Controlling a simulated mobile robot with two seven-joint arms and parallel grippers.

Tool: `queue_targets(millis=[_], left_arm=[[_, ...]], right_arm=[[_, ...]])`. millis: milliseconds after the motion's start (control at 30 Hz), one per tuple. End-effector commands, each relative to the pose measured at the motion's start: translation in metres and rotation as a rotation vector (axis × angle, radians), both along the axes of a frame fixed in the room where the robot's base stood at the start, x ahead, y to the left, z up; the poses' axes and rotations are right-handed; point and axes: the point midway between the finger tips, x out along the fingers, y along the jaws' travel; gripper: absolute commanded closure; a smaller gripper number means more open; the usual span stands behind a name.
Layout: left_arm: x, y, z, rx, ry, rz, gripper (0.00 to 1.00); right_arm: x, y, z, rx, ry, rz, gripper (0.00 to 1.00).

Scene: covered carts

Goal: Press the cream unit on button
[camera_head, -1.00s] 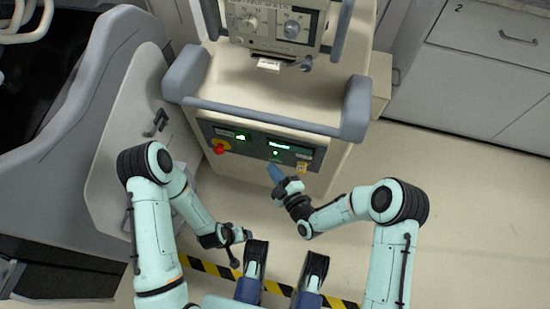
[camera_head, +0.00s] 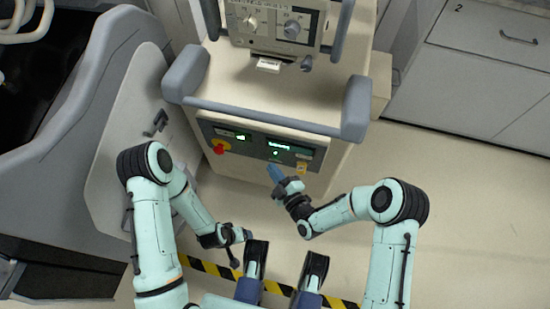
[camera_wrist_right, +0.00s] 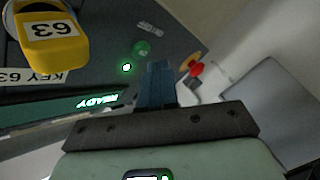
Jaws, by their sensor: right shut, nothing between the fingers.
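The cream unit (camera_head: 320,112) is a cart with a dark control panel (camera_head: 205,130) on its front. A small lit green button (camera_head: 276,153) sits under a green display on the panel. In the right wrist view the lit green button (camera_wrist_right: 127,67) is beside a dimmer green round part (camera_wrist_right: 141,48); I cannot read a label on either.
A red knob (camera_head: 219,149) on a yellow base is at the panel's left. A yellow key tag (camera_wrist_right: 50,40) marked 63 hangs at the other end. A grey handle bar (camera_head: 265,116) runs above the panel. Floor at the right is clear.

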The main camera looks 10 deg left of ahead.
Motion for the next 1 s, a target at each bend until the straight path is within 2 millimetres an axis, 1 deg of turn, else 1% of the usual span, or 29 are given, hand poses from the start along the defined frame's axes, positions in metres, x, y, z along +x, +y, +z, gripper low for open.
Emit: queue_targets(millis=[167,433,1000], left_arm=[[0.000,0.000,0.000,0.000,0.000,0.000,0.19],[0.000,0.000,-0.005,0.000,0.001,0.000,0.19],[0.000,0.000,-0.006,0.000,0.001,0.000,0.19]], right_arm=[[0.001,0.000,0.000,0.000,0.000,0.000,1.00],[0.009,0.000,0.000,0.000,-0.001,-0.001,1.00],[0.011,0.000,0.000,0.000,0.000,0.000,1.00]])
